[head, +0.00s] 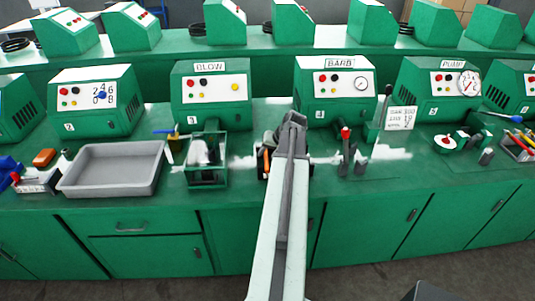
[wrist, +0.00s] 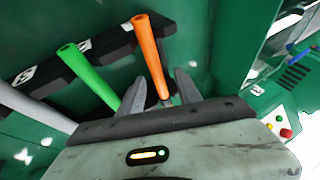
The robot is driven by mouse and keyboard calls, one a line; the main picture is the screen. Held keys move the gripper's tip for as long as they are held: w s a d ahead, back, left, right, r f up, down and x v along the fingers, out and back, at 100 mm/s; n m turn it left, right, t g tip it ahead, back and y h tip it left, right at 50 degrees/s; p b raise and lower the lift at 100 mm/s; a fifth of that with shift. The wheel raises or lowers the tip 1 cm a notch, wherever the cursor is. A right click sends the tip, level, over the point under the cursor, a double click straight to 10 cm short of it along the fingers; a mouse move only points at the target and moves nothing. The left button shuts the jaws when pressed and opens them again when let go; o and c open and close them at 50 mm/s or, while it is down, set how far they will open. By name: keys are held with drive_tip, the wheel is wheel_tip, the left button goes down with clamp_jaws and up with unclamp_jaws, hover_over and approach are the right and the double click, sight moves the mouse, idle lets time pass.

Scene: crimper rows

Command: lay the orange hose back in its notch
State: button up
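The orange hose (wrist: 151,56) is a short straight tube in the wrist view, running from above the dark rack (wrist: 98,50) down between my fingers. My gripper (wrist: 161,82) has its two grey fingers apart, one on each side of the hose, with narrow gaps showing. Its lower end lies near the gripper's base, partly hidden. A green hose (wrist: 88,76) lies to its left across the same rack. In the head view, my gripper (head: 291,122) is over the bench before the BARB machine, and a bit of orange (head: 266,160) shows beside it. The orange hose's notch is not clearly visible.
A grey hose (wrist: 35,107) lies farther left in the wrist view. Upright dark tools (head: 347,158) stand right. The BARB machine (head: 335,91) is behind.

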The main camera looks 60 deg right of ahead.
drive_tip(key=d+p+v, duration=0.1)
drive_tip(key=p+v, duration=0.5)
drive_tip(key=v, duration=0.1)
drive_tip(key=shift+s+a+r+p, duration=0.2)
drive_tip(key=shift+a+r+p, duration=0.15)
drive_tip(key=shift+a, duration=0.2)
